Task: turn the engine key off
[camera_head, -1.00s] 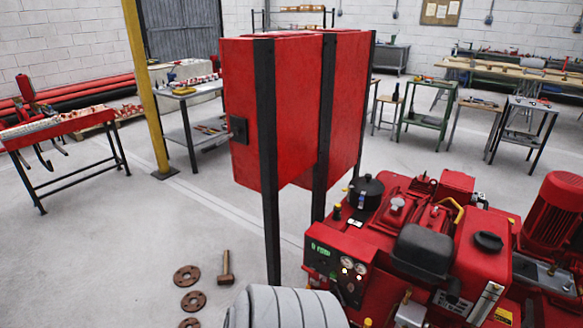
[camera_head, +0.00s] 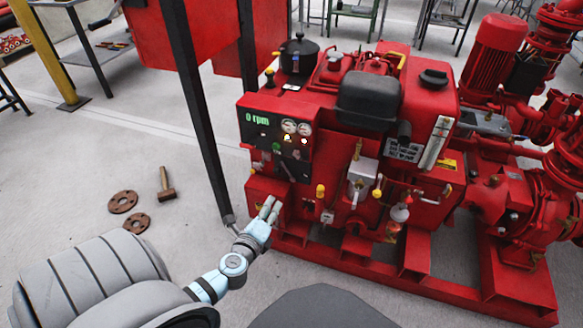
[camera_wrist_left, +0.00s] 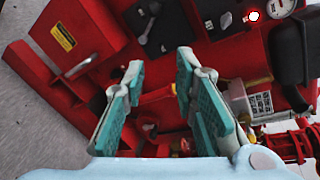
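The red engine (camera_head: 345,105) stands at centre, with a black control panel (camera_head: 262,125) on its left end showing "0 rpm", gauges and lit lamps. Below the gauges a black switch plate (camera_head: 291,165) carries small handles; which one is the engine key I cannot tell. The plate also shows at the top of the left wrist view (camera_wrist_left: 160,28). My left gripper (camera_head: 270,208) is in front of the engine's lower left corner, below the panel. In the left wrist view its teal fingers (camera_wrist_left: 160,70) are apart with nothing between them. My right gripper is out of view.
A black post (camera_head: 197,110) under a red cabinet (camera_head: 155,30) stands just left of the engine. The red base frame (camera_head: 400,275) runs along the floor. Rusty flanges (camera_head: 123,201) and a hammer (camera_head: 166,184) lie on otherwise clear floor at left. Red pumps and pipes (camera_head: 530,200) stand at right.

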